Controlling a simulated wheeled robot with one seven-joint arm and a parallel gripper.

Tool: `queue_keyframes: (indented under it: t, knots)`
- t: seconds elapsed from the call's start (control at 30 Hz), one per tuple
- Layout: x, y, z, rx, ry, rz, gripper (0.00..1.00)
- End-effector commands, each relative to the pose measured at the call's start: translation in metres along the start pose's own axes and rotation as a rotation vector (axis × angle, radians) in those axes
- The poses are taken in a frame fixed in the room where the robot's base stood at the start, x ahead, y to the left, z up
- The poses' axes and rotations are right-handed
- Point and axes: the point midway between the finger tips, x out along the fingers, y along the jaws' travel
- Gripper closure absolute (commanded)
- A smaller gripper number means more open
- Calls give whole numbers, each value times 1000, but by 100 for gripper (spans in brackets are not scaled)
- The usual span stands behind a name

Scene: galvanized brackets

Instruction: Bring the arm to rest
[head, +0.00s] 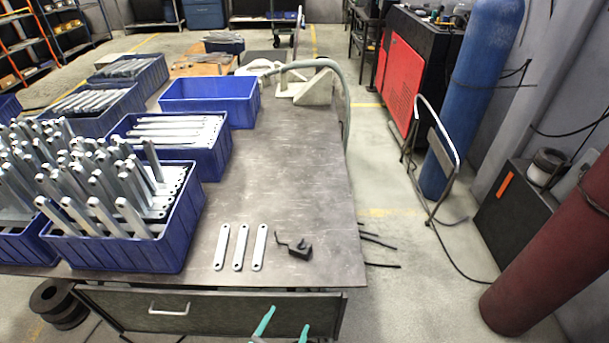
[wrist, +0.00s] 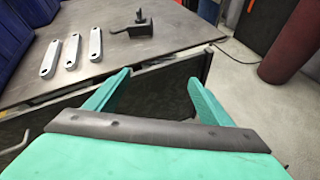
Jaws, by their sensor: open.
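My gripper (head: 284,322) shows at the bottom of the head view, in front of the near edge of the workbench (head: 290,180). Its two green fingers are apart with nothing between them. In the wrist view my gripper (wrist: 158,85) points toward the bench's front edge, near the drawer front. Three flat galvanized brackets (head: 241,247) lie side by side on the bench, beyond the gripper. They also show at the upper left of the wrist view (wrist: 72,52). A small dark metal fixture (head: 297,248) sits just right of them, apart from my gripper.
Blue crates full of brackets (head: 120,255) line the bench's left side. An empty blue crate (head: 210,97) stands farther back. A drawer (head: 170,312) is under the front edge. A red cylinder (head: 555,255) and a hand cart (head: 440,150) stand right. The floor between is mostly clear.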

Motion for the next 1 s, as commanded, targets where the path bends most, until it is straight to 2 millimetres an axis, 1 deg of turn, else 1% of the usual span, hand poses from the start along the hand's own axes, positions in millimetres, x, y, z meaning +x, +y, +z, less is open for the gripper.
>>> queue_keyframes:
  t: [0.03, 0.17, 0.27, 0.33, 0.43, 0.57, 0.67, 0.77, 0.9, 1.0]
  knots:
    - [-3, -6, -5, 42, 13, 8, 25]
    - [-12, -17, -17, 183, 50, 42, 25]
    - [-23, -28, -27, 321, 86, 69, 25]
    - [-33, -37, -35, 448, 119, 87, 25]
    - [-55, -51, -46, 685, 177, 114, 25]
    - [-90, -67, -51, 1045, 255, 139, 25]
    - [-118, -78, -49, 1333, 307, 149, 25]
    - [-148, -87, -41, 1626, 352, 154, 25]
    - [-188, -98, -20, 2042, 399, 163, 25]
    - [-213, -107, -2, 2309, 418, 176, 25]
